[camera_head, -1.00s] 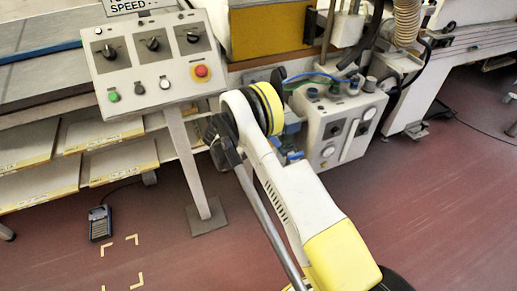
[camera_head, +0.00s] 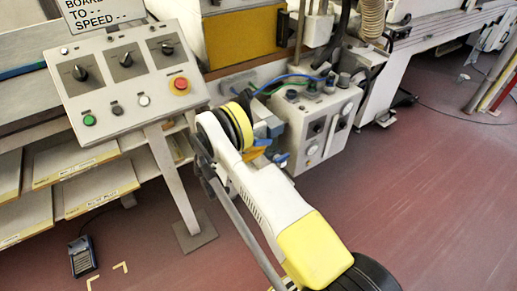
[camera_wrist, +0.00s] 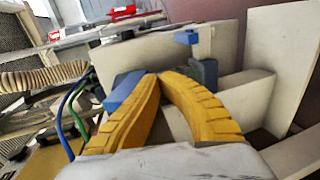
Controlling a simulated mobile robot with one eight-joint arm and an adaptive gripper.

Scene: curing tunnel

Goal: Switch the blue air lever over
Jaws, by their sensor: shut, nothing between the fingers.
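My gripper (camera_wrist: 163,78) is shut and empty in the wrist view, its two yellow ribbed fingers meeting at the tips. A blue piece (camera_wrist: 124,92), which may be the blue air lever, lies right beside the left finger; I cannot tell if they touch. A smaller blue piece (camera_wrist: 187,37) and a grey-blue block (camera_wrist: 204,72) are beyond the fingertips. In the head view, blue parts (camera_head: 279,156) show on the left side of a white air unit (camera_head: 312,150). My gripper's yellow finger (camera_head: 249,154) shows beside them, partly hidden by my arm.
A sloped control panel (camera_head: 125,75) with black knobs and a red button stands left of my arm on a post. Blue and green hoses (camera_wrist: 68,118) run close at the left in the wrist view. Red floor (camera_head: 430,190) is open at the right.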

